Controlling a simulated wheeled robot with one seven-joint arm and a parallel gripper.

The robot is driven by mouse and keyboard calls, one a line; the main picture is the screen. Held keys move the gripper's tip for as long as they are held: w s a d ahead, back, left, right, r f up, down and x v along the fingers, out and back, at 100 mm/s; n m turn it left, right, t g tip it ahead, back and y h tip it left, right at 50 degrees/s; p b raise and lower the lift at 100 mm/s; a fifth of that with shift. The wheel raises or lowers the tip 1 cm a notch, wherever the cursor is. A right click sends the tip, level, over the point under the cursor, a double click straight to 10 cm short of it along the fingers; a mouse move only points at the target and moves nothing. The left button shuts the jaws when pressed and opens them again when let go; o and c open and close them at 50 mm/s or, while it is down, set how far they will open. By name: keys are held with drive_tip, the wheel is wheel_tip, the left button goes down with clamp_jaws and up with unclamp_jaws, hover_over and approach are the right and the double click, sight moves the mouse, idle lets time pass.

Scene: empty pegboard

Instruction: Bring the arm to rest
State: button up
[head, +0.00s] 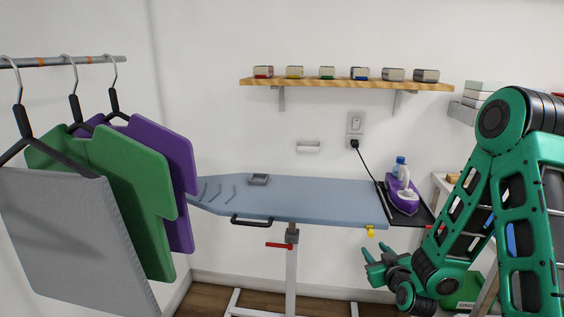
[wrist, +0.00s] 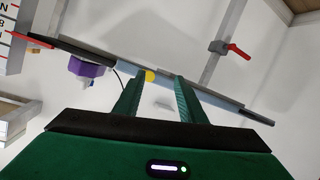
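My gripper (head: 376,265) is at the lower right in the head view, in front of and below the right end of the ironing board. In the wrist view its two green fingers (wrist: 156,98) stand apart with nothing between them, so it is open and empty. My green arm comes in from the right edge of the head view and bends down to the gripper. The blue ironing board (head: 310,203) is behind the gripper, and its edge shows beyond the fingers in the wrist view.
A purple iron (head: 403,197) stands on a dark rest at the board's right end. Clothes on hangers, including a green shirt (head: 133,190), hang from a rail at left. A wooden shelf (head: 340,84) with several small boxes is on the wall. A red lever (head: 279,245) sits under the board.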

drive_tip(key=s+d+r+m+g+h, duration=0.1)
drive_tip(key=s+d+r+m+g, duration=0.2)
drive_tip(key=s+d, duration=0.4)
drive_tip(key=s+d+r+g+h, duration=0.1)
drive_tip(key=s+d+r+g, duration=0.4)
drive_tip(key=s, duration=0.5)
drive_tip(key=s+r+m+g+y, duration=0.1)
drive_tip(key=s+r+m+g, duration=0.2)
drive_tip(key=s, duration=0.9)
drive_tip(key=s+a+r+m+g+y, duration=0.1)
drive_tip(key=s+r+m+g, duration=0.2)
drive_tip(key=s, duration=0.8)
drive_tip(key=shift+s+g, duration=0.4)
drive_tip(key=shift+w, duration=0.15)
drive_tip(key=shift+w+f, duration=0.25)
drive_tip(key=shift+w, duration=0.25)
